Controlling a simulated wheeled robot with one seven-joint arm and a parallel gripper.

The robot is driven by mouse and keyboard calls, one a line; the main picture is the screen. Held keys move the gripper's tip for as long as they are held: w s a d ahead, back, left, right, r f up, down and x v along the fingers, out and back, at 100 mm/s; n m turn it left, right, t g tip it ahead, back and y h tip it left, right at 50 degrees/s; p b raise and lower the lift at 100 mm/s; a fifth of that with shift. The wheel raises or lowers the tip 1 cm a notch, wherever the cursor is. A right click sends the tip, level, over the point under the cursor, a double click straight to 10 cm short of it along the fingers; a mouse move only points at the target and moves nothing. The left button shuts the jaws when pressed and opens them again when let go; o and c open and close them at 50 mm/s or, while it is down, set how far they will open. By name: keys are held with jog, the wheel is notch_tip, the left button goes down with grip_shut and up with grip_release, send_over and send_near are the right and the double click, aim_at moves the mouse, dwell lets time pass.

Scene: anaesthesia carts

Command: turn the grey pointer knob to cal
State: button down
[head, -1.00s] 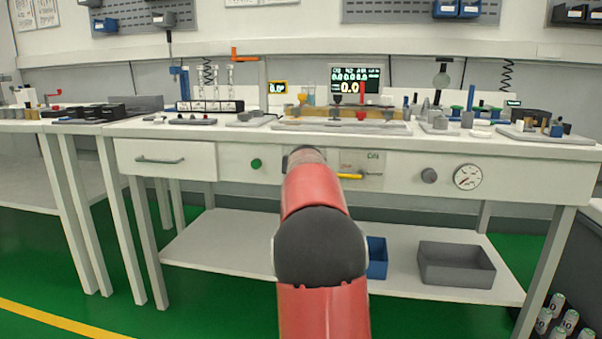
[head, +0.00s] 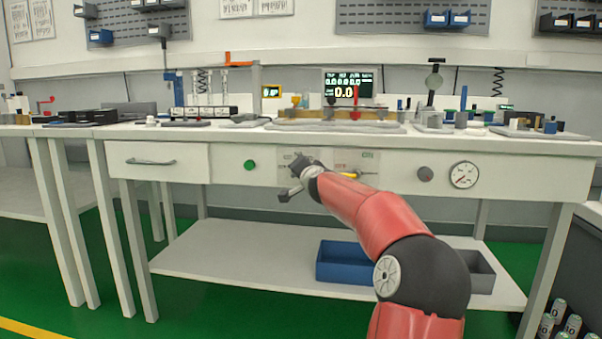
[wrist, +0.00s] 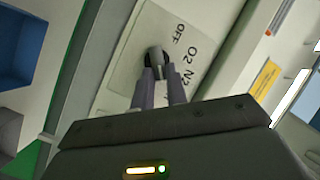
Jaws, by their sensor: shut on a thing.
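The grey pointer knob (wrist: 154,58) shows in the wrist view on a pale plate (wrist: 128,68) with the printed marks OFF, O2 and N2. A cal mark is not visible there. My gripper (wrist: 160,76) has its two grey fingers at the knob and is shut on it. The fingers hide part of the knob and plate. In the head view my gripper (head: 299,163) is at the bench's front panel, over the labelled plate, and my wrist hides the knob.
A green button (head: 250,165) is to the left. A round grey knob (head: 425,174) and a gauge (head: 464,175) are further right. A blue bin (head: 338,262) stands on the lower shelf.

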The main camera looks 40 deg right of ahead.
jog(key=m+t, duration=0.1)
jog(key=m, duration=0.1)
jog(key=f+m+t+h, duration=0.1)
jog(key=m, duration=0.2)
jog(key=shift+s+d+f, duration=0.1)
jog(key=shift+m, duration=0.3)
dwell(0.5)
jog(key=c, duration=1.4)
grip_release()
jog(key=v, duration=0.7)
jog(key=shift+s+a+f, duration=0.15)
jog(key=shift+s+a, duration=0.1)
jog(key=shift+s, duration=0.05)
